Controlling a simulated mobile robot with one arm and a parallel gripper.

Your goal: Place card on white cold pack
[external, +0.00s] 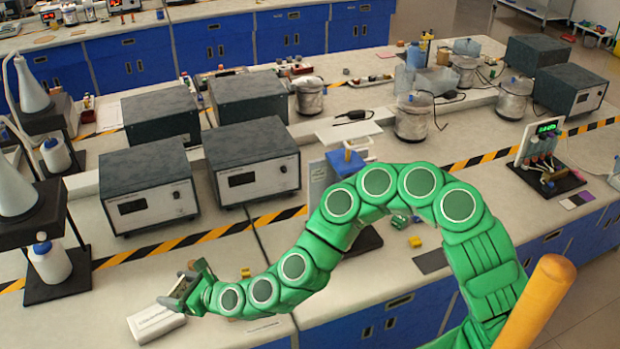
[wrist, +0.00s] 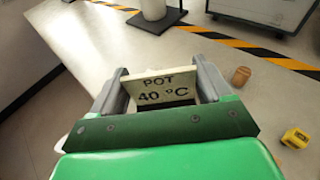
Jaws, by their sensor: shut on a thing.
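The card (wrist: 162,90) is a cream label reading "POT 40 °C", held upright between the two grey fingers of my gripper (wrist: 163,73). In the external view my gripper (external: 183,287) is at the lower left, at the end of my green arm, and is shut on the card. The white cold pack (external: 156,324) is a pale flat block on the bench near its front edge. My gripper is just above and to the right of its far part; I cannot tell whether the card touches it. The pack is mostly hidden behind my gripper in the wrist view.
A brown cork-like piece (wrist: 241,76) and a yellow block (wrist: 295,138) lie to the right of my gripper. Grey instrument boxes (external: 148,185) stand behind. A black stand with a white bottle (external: 49,262) is at the left. Yellow-black tape (external: 190,240) crosses the bench.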

